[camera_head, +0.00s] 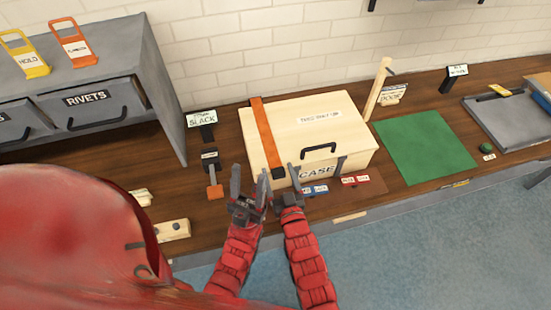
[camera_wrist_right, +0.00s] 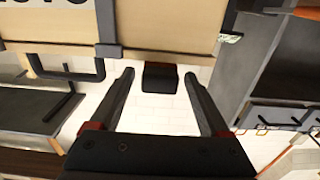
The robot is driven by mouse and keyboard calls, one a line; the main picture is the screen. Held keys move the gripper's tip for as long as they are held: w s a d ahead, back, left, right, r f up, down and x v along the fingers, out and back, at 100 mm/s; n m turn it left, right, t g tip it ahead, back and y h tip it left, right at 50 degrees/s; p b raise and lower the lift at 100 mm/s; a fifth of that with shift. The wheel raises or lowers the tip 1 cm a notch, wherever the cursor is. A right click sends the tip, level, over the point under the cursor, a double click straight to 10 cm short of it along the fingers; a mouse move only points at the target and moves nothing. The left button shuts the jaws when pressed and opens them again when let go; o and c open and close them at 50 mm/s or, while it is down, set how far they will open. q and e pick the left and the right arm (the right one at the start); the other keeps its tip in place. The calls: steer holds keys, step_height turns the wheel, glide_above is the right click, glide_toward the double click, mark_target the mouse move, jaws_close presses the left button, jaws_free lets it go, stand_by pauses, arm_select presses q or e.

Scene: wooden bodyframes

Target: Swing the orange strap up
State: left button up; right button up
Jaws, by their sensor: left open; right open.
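The orange strap (camera_head: 266,135) lies across the lid of the pale wooden case (camera_head: 330,115), left of the black handle (camera_head: 319,149). Its dark front end sits near the case's front edge. In the right wrist view a dark block (camera_wrist_right: 160,77), apparently that end, stands at the case's edge (camera_wrist_right: 180,20) between the spread fingers, not gripped. My right gripper (camera_head: 282,185) is open just in front of the case. My left gripper (camera_head: 249,187) is open and empty beside it, to the left. Whether the right fingers touch the strap cannot be told.
A label stand marked SLACK (camera_head: 202,120) and a small orange-ended lever (camera_head: 214,190) stand left of the case. A grey drawer cabinet (camera_head: 130,65) is at the left. A green mat (camera_head: 425,146) and grey tray (camera_head: 505,120) lie to the right. Small blue and red labelled pieces sit before the case.

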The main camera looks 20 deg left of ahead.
steer(key=shift+p+x, duration=0.45)
steer(key=shift+x, duration=1.45)
jaws_close()
